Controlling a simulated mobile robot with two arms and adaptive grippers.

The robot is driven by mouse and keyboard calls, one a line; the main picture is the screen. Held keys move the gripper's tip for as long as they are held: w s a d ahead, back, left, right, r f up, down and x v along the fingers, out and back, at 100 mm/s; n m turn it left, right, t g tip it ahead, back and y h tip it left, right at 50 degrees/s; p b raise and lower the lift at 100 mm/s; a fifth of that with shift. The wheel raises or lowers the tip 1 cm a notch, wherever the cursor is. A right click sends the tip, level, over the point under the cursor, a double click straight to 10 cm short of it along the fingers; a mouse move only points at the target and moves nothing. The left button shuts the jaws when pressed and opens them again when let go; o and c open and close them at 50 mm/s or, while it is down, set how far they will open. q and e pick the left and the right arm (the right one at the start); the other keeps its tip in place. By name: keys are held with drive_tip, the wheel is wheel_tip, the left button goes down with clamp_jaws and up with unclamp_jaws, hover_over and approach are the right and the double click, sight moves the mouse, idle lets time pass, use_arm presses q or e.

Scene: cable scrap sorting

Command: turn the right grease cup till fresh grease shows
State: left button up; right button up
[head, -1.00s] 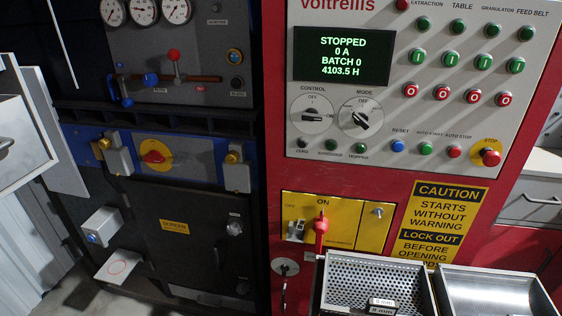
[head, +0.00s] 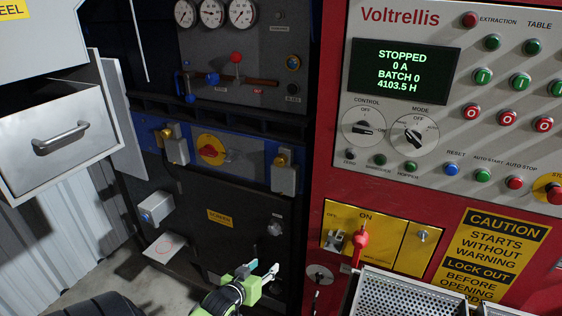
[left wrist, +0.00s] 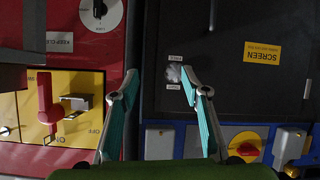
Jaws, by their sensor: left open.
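The right grease cup (head: 281,160) is a small brass cap on top of a grey housing (head: 284,179) on the blue band, right of the red and yellow switch. No grease can be made out on it at this size. My left gripper (head: 264,267) is open and empty, low in the head view, below the cup and in front of the dark screen door. In the left wrist view, the open fingers (left wrist: 158,84) frame the dark panel; the picture is upside down and my gripper body hides the cup there. My right gripper is not in view.
A similar brass cup (head: 167,132) sits left of the red rotary switch (head: 209,151). A door knob (head: 275,228) is close to my left fingers. The red lever (head: 360,238) and perforated tray (head: 410,292) are to the right. An open drawer (head: 55,140) juts out at left.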

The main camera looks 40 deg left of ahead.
use_arm(q)
drive_tip(key=w+a+r+n+t+y, duration=0.1)
drive_tip(key=a+r+t, duration=0.1)
drive_tip(key=r, duration=0.7)
drive_tip(key=w+a+r+t, duration=0.1)
drive_tip(key=w+r, duration=0.1)
drive_tip(key=r, duration=0.6)
drive_tip(key=t, duration=0.2)
approach(278, 163)
drive_tip(key=shift+y, duration=0.4)
drive_tip(key=p+x, duration=0.1)
drive_tip(key=x, duration=0.3)
drive_tip(key=p+x, duration=0.2)
drive_tip(key=x, duration=0.3)
drive_tip(key=shift+w+d+p, duration=0.2)
drive_tip(key=shift+p, duration=0.1)
drive_tip(key=shift+w+a+f, duration=0.2)
drive_tip(key=shift+w, duration=0.55)
drive_tip(key=c, duration=1.1)
